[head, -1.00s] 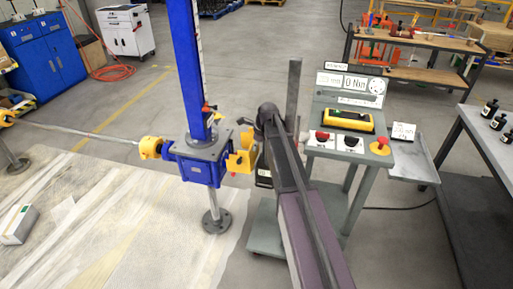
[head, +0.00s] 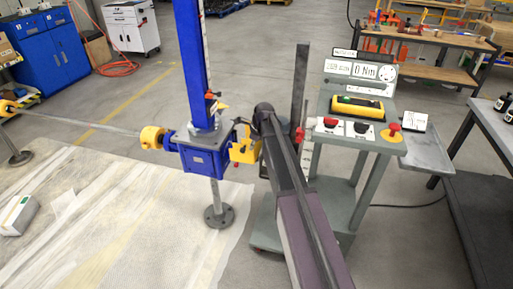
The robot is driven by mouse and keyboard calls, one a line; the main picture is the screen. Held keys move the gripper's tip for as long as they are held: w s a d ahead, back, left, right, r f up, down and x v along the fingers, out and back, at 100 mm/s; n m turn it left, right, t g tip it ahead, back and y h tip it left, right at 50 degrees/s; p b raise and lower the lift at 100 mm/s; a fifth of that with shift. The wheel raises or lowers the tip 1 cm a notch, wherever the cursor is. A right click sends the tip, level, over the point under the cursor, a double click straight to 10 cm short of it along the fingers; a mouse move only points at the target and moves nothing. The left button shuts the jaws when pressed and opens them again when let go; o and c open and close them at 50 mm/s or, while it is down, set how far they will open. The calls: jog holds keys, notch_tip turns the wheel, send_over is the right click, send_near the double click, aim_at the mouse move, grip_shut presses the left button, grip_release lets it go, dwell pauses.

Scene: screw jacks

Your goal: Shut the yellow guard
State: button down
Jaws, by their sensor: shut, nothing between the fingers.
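The blue screw jack (head: 203,158) stands on a grey post with a tall blue column above it. A yellow guard (head: 243,152) is at the right side of the jack's housing. Its right part is close to my arm, and I cannot tell how far it stands open. Another yellow piece (head: 152,138) sits on the shaft at the jack's left. My arm reaches up from the bottom and covers most of my gripper (head: 241,123). Only a small dark part shows, just above the guard; it is shut and empty. Contact with the guard cannot be made out.
A grey control stand (head: 345,130) with a display, a yellow device (head: 358,107) and a red button (head: 393,130) is right of my arm. A dark upright bar (head: 300,85) rises behind the arm. A pale sheet (head: 100,225) covers the floor at left.

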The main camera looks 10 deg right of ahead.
jog(key=shift+w+a+f, duration=0.5)
jog(key=shift+a, duration=0.25)
jog(key=shift+w, duration=0.1)
